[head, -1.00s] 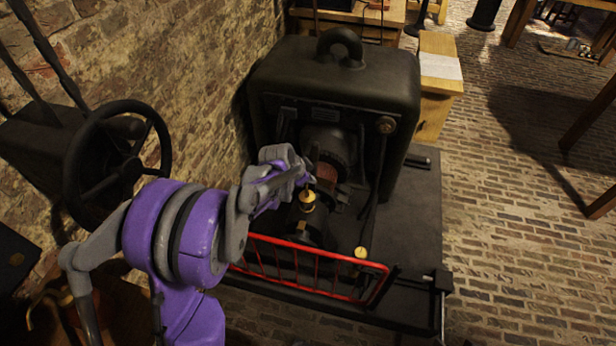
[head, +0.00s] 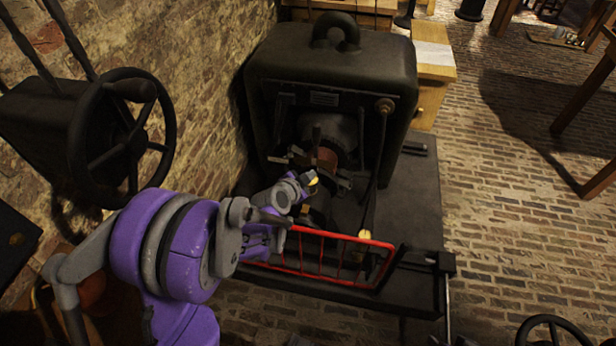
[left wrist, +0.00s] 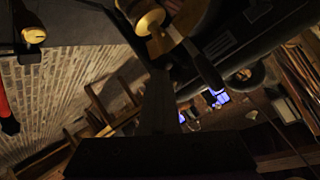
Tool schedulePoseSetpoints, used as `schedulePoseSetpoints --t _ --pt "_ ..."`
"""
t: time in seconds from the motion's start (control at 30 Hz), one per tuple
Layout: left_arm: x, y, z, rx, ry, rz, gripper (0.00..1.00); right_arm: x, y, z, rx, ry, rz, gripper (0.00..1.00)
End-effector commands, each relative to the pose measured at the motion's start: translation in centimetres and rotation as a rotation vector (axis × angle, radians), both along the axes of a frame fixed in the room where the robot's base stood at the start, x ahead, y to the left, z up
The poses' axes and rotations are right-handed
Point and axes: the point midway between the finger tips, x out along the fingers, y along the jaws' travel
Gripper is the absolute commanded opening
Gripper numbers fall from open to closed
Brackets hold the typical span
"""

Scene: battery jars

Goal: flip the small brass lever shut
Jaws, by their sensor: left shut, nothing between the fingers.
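A small brass fitting (head: 313,178) sits low on the front of the black machine (head: 335,80). It is partly hidden behind my left gripper (head: 304,187), which is shut and empty right by it. I cannot tell whether they touch. In the left wrist view a round brass piece (left wrist: 150,20) shows large at the top, close to the dark fingers. A second brass knob (head: 364,235) stands by the red rail's right end, and a brass knob also shows at the wrist view's upper left (left wrist: 34,35). I cannot tell the lever's position. My right gripper is out of view.
A red rail (head: 345,238) runs along the front of the machine's black base, below my left forearm. A dark handwheel (head: 120,140) stands at the left by the brick wall. A wooden cabinet (head: 433,75) stands behind right.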

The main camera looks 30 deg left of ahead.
Motion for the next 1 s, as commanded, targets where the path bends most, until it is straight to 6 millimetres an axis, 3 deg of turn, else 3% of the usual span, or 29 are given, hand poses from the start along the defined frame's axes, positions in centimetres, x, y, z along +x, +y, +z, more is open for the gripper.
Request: schedulePoseSetpoints --t 0.47,1.0 --pt "-1.2 -0.5 -3.1 -0.001 0.002 0.001 0.00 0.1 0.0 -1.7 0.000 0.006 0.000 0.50" --pt "-0.2 -0.2 -3.0 -0.002 0.002 0.000 0.00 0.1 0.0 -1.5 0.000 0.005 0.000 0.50"
